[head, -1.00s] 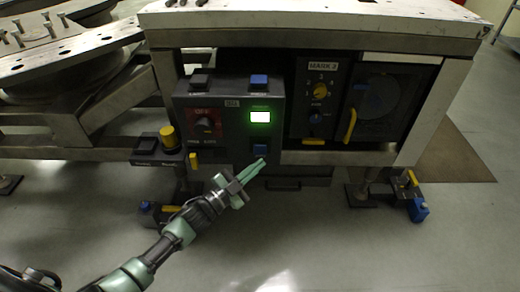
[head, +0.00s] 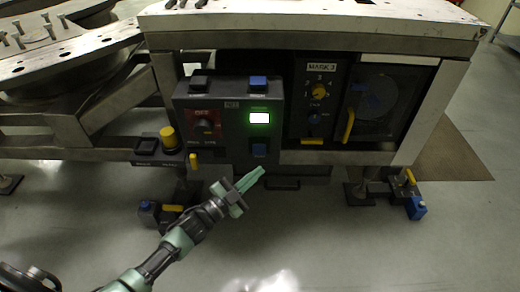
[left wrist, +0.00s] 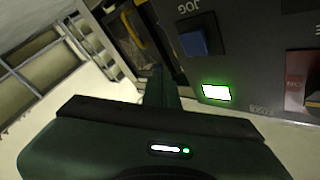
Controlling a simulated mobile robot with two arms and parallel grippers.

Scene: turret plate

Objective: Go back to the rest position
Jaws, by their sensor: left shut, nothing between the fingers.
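My left gripper (head: 257,175) is shut and empty, its green fingers together. In the left wrist view my left gripper (left wrist: 158,78) points toward the side of the lit green display (left wrist: 216,92), which also shows in the head view (head: 260,118). A blue button (left wrist: 200,36) shows near the JOG label in the wrist view. My right gripper is not in view.
The bench top (head: 320,20) overhangs the box and a MARK 3 panel (head: 318,105) with yellow and blue knobs. A yellow knob (head: 168,138) sits on a left ledge. Foot pedals (head: 165,213) stand low on the left. The front floor is open.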

